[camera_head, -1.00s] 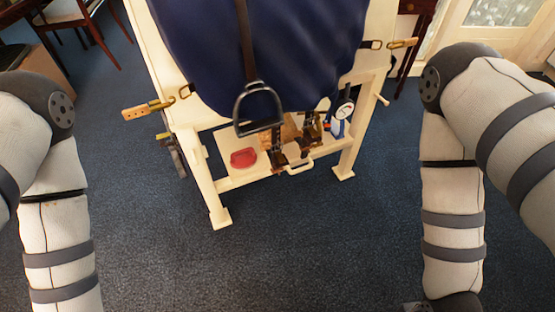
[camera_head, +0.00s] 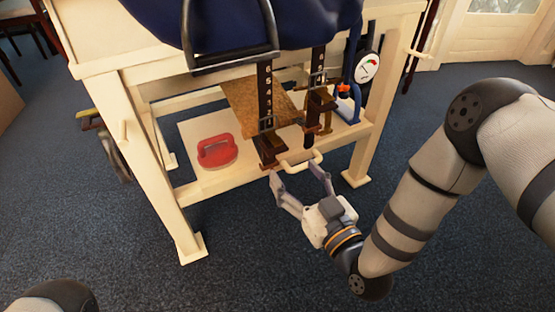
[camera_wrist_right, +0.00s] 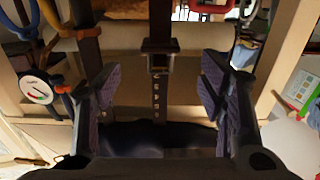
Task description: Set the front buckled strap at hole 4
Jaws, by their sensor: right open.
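Two dark straps with pale numbers hang below the blue saddle in the head view: a left strap (camera_head: 265,88) and a right strap (camera_head: 317,68). A metal buckle (camera_head: 267,123) sits low on the left strap, above a brown leather end. I cannot tell which strap is the front one. My right gripper (camera_head: 297,174) is open and empty, just below and in front of the strap ends. In the right wrist view, one strap with its buckle (camera_wrist_right: 158,57) and numbered holes shows between the spread fingers, apart from both. My left gripper is out of view.
A pale handle (camera_head: 301,163) lies close to my right fingertips. A round gauge (camera_head: 367,67) is at the right. Carpet in front is clear.

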